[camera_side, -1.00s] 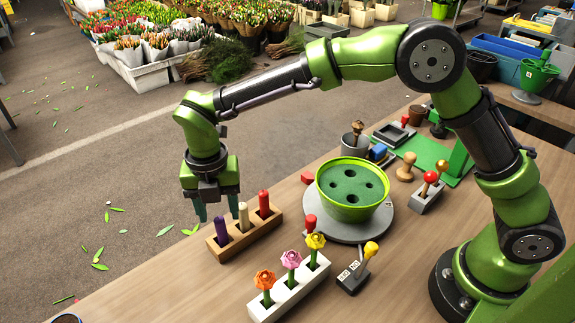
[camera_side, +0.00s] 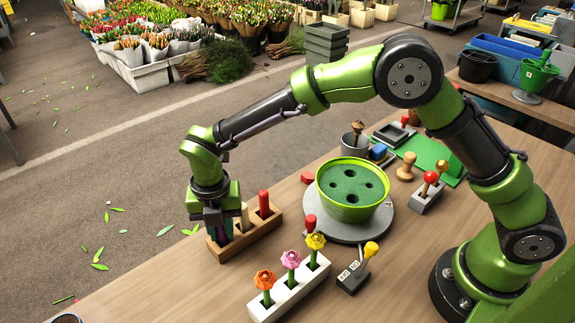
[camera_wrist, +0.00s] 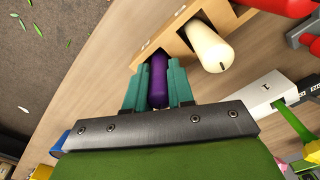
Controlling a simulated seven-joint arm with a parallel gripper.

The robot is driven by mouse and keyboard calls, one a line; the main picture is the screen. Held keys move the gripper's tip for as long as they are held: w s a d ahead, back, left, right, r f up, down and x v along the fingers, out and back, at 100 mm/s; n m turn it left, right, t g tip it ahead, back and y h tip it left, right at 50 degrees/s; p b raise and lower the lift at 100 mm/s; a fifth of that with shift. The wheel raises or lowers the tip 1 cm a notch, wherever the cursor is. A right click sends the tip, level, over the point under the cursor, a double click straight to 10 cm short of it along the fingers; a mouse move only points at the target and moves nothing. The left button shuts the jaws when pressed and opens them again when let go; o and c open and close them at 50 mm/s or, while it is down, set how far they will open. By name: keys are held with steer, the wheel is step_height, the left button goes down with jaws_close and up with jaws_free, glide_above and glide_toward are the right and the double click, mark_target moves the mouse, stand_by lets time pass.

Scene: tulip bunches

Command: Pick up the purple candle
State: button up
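The purple candle (camera_wrist: 158,78) stands upright in the left end of the wooden candle block (camera_side: 262,231). In the wrist view it lies between the two teal fingers of my gripper (camera_wrist: 159,85), which sit close against its sides with almost no gap. My gripper appears shut on it. In the side view my gripper (camera_side: 219,232) is down at the block's left end, and its fingers hide most of the purple candle. A cream candle (camera_wrist: 208,46) stands beside it in the middle slot, close to the fingers. A red candle (camera_side: 264,203) stands in the right slot.
A white block (camera_side: 290,291) with orange, pink and yellow flowers is in front. A green pot (camera_side: 347,213) on a grey disc is to the right. A small lever box (camera_side: 352,282) is at the front right. The table edge is just left of the candle block.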

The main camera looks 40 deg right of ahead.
jaws_close()
